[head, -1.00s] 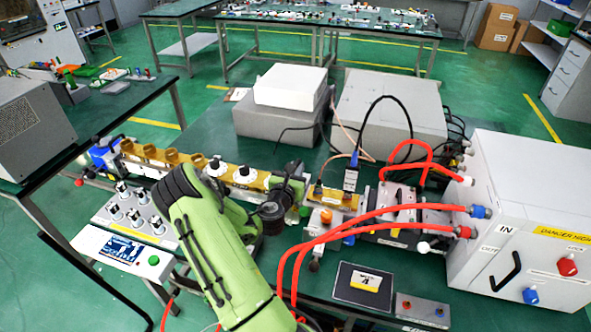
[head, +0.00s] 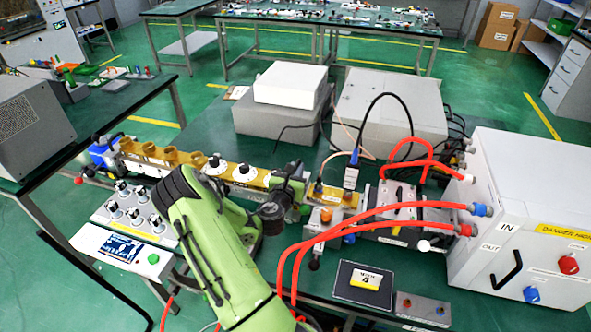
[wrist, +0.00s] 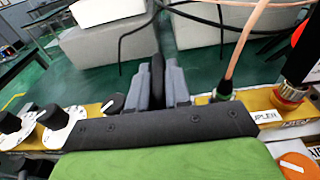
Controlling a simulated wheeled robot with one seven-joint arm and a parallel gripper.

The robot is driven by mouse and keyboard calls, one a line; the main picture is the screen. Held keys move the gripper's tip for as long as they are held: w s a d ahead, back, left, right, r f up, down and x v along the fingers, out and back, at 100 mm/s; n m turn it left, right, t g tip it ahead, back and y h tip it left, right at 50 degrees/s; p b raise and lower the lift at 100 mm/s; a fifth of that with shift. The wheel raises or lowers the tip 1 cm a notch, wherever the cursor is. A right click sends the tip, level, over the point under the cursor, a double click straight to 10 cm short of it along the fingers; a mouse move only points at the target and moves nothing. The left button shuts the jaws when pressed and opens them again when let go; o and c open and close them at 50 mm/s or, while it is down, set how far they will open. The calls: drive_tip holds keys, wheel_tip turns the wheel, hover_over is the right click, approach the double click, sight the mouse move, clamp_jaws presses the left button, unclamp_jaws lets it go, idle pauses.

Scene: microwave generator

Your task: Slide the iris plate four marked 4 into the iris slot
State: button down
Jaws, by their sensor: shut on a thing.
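My gripper (wrist: 157,68) points away from the wrist camera over the brass waveguide line (wrist: 180,119). Its two grey fingers are shut on a thin dark plate (wrist: 158,82), seen nearly edge-on. Its marking cannot be read, so I cannot tell that it is plate four. The iris slot cannot be made out; my wrist and fingers cover that stretch of the line.
White-dialled knobs (head: 216,165) stand on the line left of my gripper. Red hoses (head: 350,222) and a black cable (head: 385,100) rise at the right. A yellow block (head: 366,281) lies on a black pad (head: 350,295). Grey boxes (head: 285,125) stand behind.

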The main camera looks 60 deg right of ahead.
drive_tip(key=shift+r+p, duration=2.95)
drive_tip(key=shift+r, duration=0.2)
drive_tip(key=shift+p, duration=0.35)
drive_tip(key=shift+f+b, duration=2.75)
drive_tip(key=shift+f, duration=0.6)
drive_tip(key=c, duration=1)
unclamp_jaws()
drive_tip(key=shift+f, duration=0.1)
drive_tip(key=shift+a, duration=0.1)
drive_tip(key=shift+f, duration=0.1)
